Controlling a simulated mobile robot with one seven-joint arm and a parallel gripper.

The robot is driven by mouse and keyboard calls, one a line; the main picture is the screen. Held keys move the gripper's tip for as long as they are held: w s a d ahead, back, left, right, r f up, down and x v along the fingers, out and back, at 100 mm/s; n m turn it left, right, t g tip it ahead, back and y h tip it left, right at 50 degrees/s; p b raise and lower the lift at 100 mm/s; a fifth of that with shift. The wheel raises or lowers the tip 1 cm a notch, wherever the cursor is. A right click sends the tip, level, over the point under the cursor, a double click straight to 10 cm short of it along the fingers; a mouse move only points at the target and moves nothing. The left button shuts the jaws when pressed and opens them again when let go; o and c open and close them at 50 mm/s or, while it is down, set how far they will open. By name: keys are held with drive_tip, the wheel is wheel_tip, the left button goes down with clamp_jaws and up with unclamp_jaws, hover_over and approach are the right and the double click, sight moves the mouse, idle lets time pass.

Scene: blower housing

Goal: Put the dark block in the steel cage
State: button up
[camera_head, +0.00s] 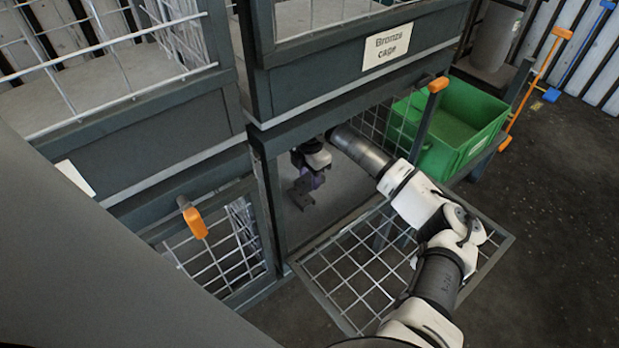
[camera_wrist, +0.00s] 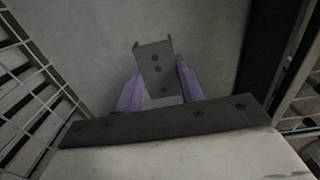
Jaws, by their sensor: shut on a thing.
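My gripper (camera_head: 309,181) is inside a lower cage compartment, past its open door. The block (camera_head: 299,194) hangs below the fingers in the head view, over the compartment's grey floor (camera_head: 345,195). Whether it touches the floor cannot be told. No label reading "steel cage" is legible. A sign (camera_head: 387,47) reading "Bronze cage" is on the panel above this compartment.
The mesh door (camera_head: 358,285) lies swung open beneath my forearm. A closed mesh door with an orange handle (camera_head: 194,221) is at left, near a partly hidden white label (camera_head: 75,178). A green bin (camera_head: 470,135) stands right. Mesh walls flank my gripper closely.

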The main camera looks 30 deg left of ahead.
sight(310, 179)
drive_tip(key=shift+f, duration=0.75)
drive_tip(key=shift+f, duration=0.15)
drive_tip(key=shift+f+b, duration=0.25)
drive_tip(key=shift+b, duration=0.1)
drive_tip(key=o, duration=1.1)
drive_tip(key=shift+r, duration=0.1)
wheel_tip(310, 179, up, 8)
drive_tip(key=shift+r+p, duration=0.1)
drive_tip(key=shift+p, duration=0.75)
